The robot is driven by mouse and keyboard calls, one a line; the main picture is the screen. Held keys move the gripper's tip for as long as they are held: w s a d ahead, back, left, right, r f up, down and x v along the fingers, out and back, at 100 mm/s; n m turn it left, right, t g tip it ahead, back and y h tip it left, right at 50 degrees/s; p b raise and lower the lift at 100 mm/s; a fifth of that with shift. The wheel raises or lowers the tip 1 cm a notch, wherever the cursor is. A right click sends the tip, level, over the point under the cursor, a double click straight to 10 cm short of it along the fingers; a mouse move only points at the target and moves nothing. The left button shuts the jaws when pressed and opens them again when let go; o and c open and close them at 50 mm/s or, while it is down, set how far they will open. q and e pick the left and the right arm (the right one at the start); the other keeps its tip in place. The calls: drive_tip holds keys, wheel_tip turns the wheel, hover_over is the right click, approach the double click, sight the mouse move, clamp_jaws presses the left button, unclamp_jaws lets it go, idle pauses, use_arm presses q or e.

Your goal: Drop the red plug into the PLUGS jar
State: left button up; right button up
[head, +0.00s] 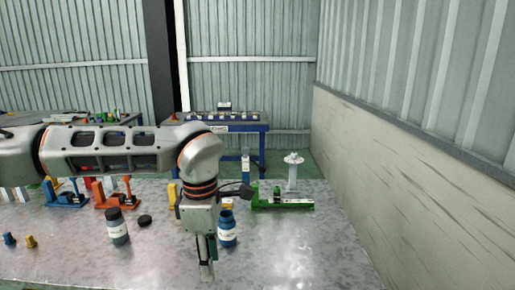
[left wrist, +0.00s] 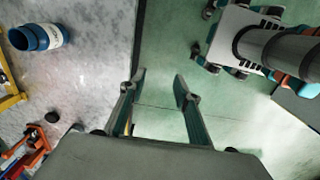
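I cannot make out a red plug in either view. A blue jar (head: 227,232) with a pale label stands upright on the metal table, just right of my left gripper. It also shows in the left wrist view (left wrist: 38,37). A dark grey jar (head: 118,230) with a white label stands further left. Neither label is readable, so I cannot tell which is the PLUGS jar. My left gripper (head: 206,278) points down near the table's front. In the left wrist view its fingers (left wrist: 160,78) are apart, with only floor visible between them. My right gripper is not in view.
A black cap (head: 144,221) lies beside the dark jar. A blue plug (head: 9,239) and a yellow plug (head: 31,241) stand at the far left. Orange (head: 115,199) and green (head: 283,204) fixtures line the back. The table's front right is clear, with a wall beyond.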

use_arm(q)
drive_tip(key=s+d+f+g+h, duration=0.2)
drive_tip(key=s+d+g+h, duration=0.1)
drive_tip(key=s+d, duration=0.5)
drive_tip(key=s+d+f+g+h, duration=0.2)
drive_tip(key=s+d+h, duration=0.25)
drive_tip(key=d, duration=0.45)
drive_tip(key=s+d+r+n+g+h, duration=0.2)
drive_tip(key=s+d+r+n+h, duration=0.1)
drive_tip(key=d+r+n+h, duration=0.65)
drive_tip(key=w+a+f+n+t+h, duration=0.1)
drive_tip(key=w+a+n+t+h, duration=0.45)
drive_tip(key=w+n+t, duration=0.65)
drive_tip(key=w+a+f+n+t+y, duration=0.4)
drive_tip(key=a+f+n+t+y, duration=0.75)
drive_tip(key=f+n, duration=0.5)
drive_tip(key=s+a+f+n+g+y, duration=0.2)
drive_tip(key=s+a+f+n+y, duration=0.1)
drive_tip(key=f, duration=0.6)
drive_tip(key=s+a+f+n+g+y, duration=0.1)
drive_tip(key=s+a+f+n+y, duration=0.2)
drive_tip(key=s+a+f+n, duration=0.2)
drive_tip(key=s+a+f+n+g+y, duration=0.2)
drive_tip(key=s+a+f, duration=0.6)
drive_tip(key=a+f, duration=0.4)
drive_tip(key=shift+s+a+f+n+g+y, duration=0.2)
drive_tip(key=shift+s+f+n+g+y, duration=0.2)
drive_tip(key=shift+n, duration=0.5)
